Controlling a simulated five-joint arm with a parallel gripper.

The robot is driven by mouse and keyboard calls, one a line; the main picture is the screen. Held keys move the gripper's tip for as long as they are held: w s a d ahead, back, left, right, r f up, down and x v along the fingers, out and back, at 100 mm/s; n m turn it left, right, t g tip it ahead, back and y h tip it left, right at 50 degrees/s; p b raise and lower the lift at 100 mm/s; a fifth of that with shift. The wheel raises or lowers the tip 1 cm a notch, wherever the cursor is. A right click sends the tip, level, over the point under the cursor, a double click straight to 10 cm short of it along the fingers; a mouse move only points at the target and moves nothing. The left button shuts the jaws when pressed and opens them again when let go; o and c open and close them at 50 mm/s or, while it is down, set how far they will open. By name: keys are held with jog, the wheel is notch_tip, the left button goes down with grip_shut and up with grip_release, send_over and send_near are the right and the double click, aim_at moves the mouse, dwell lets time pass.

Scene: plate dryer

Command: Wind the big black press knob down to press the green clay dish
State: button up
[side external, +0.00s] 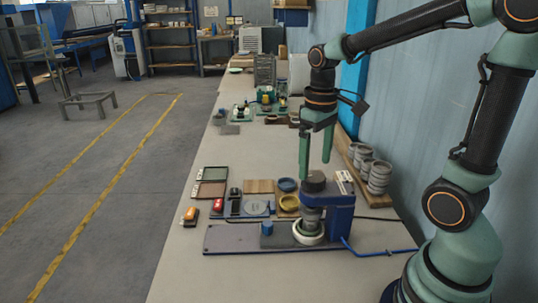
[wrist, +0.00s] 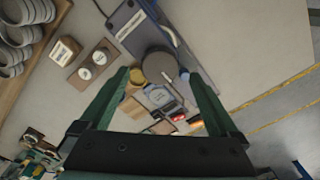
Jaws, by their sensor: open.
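The big black press knob (side external: 314,182) sits on top of the press, beside its blue column (side external: 342,212). My gripper (side external: 315,168) is open and points down, with its fingertips just above or around the knob; I cannot tell whether they touch it. In the wrist view the knob (wrist: 160,67) shows as a dark round disc between the spread fingers of my gripper (wrist: 161,74). Below the knob, a pale ring-shaped holder (side external: 308,235) rests on the press base (side external: 226,239). The green clay dish is not clearly visible in it.
A blue cylinder (side external: 267,228) stands on the press base. Small trays, a red item (side external: 218,205) and a yellow bowl (side external: 289,203) lie behind the press. Stacked grey cups (side external: 378,178) stand at right.

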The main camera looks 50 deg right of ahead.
aim_at(314, 176)
jog(key=shift+f, duration=2.2)
jog(key=c, duration=1.4)
